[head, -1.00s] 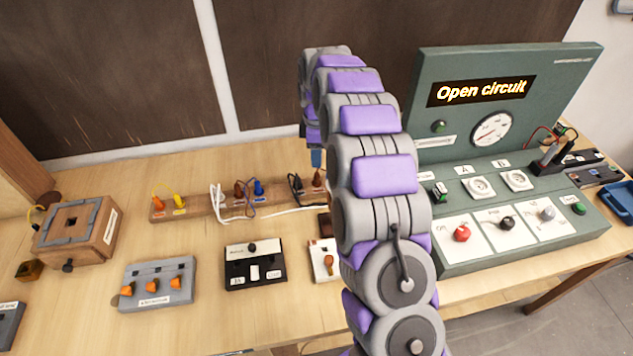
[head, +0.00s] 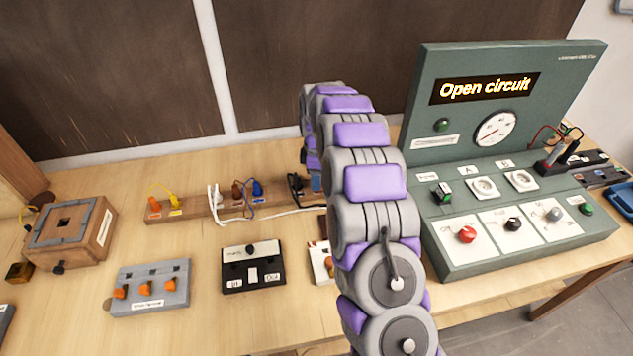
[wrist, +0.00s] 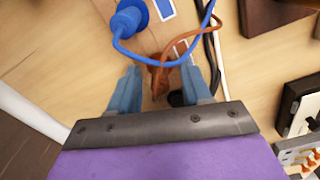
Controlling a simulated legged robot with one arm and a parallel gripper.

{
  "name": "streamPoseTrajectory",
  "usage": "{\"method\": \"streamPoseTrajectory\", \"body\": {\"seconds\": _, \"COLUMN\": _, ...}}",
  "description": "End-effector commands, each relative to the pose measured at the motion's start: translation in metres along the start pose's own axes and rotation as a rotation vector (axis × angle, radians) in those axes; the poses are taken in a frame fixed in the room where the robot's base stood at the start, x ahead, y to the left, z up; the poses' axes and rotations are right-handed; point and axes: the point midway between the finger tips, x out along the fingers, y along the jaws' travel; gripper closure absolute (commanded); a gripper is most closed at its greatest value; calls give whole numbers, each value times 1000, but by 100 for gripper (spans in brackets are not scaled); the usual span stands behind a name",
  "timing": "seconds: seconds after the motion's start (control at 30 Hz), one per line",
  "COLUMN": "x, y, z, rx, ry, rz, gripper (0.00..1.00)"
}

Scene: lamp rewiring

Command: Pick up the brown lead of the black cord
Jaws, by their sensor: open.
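The brown lead (wrist: 159,76) shows in the wrist view as a brown plug with an orange-brown wire curving up to the right. My gripper (wrist: 160,86) is open, with one blue finger on each side of the brown plug. I cannot tell whether either finger touches it. The black cord (wrist: 211,52) runs beside the right finger. The blue lead (wrist: 131,18) loops just above the fingers.
A wooden strip (head: 205,205) holds other plugs, with a white cord (head: 275,215) trailing beside it. A black switch box (head: 253,281) and a grey terminal block (head: 150,303) lie in front. A green test panel (head: 440,215) stands right.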

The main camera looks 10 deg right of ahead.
Motion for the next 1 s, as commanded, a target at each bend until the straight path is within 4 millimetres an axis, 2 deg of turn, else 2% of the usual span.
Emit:
{"method": "streamPoseTrajectory", "body": {"seconds": 0.07, "x": 0, "y": 0, "z": 0, "rx": 0, "ry": 0, "rz": 0, "gripper": 54}}
{"method": "streamPoseTrajectory", "body": {"seconds": 0.53, "x": 0, "y": 0, "z": 0, "rx": 0, "ry": 0, "rz": 0, "gripper": 99}}
{"method": "streamPoseTrajectory", "body": {"seconds": 1.0, "x": -6, "y": 0, "z": 0, "rx": 0, "ry": 0, "rz": 1, "gripper": 100}}
